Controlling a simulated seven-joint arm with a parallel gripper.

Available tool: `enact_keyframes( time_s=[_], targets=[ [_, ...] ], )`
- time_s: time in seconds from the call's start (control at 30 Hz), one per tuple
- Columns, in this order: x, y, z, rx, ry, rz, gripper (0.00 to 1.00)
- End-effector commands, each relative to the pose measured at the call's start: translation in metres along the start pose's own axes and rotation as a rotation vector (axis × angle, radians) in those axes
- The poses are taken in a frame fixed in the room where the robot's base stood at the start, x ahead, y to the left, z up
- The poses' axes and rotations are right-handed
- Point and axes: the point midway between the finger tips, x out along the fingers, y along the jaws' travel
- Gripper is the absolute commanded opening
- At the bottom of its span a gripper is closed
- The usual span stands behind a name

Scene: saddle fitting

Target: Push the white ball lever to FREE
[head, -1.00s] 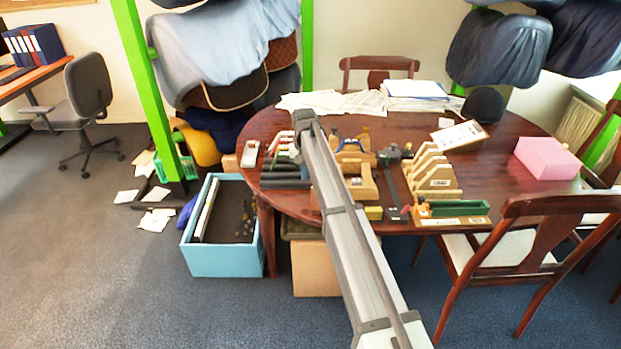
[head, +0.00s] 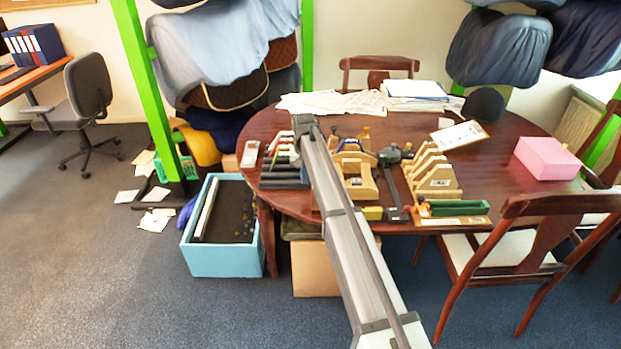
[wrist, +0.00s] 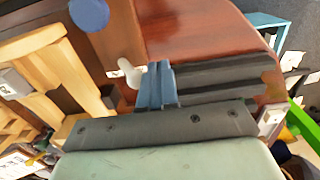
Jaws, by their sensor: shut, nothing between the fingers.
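In the wrist view, my gripper (wrist: 155,88) has its blue-grey fingers closed together with nothing between them. A white rounded knob (wrist: 130,73), which looks like the white ball lever, stands just left of the fingertips. I cannot tell whether the fingers touch it. A small pale label (wrist: 113,73) lies beside the knob; its text is too small to read. In the head view my arm covers this spot, so the lever and fingers are hidden there.
A blue ball (wrist: 88,14) is beyond the knob. Wooden racks (wrist: 62,70) stand to the left and dark rolls (wrist: 225,78) lie to the right. The table (head: 500,170) also holds a pink box (head: 547,158), papers and a dark clamp-like tool (head: 392,155).

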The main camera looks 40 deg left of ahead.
Motion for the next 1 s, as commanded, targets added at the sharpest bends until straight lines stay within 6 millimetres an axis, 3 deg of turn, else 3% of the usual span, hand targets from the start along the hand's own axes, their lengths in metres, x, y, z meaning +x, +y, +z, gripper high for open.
enact_keyframes(
  time_s=[1.0],
  targets=[
    [0.000,0.016,0.000,0.001,0.000,0.001,0.00]
  ],
)
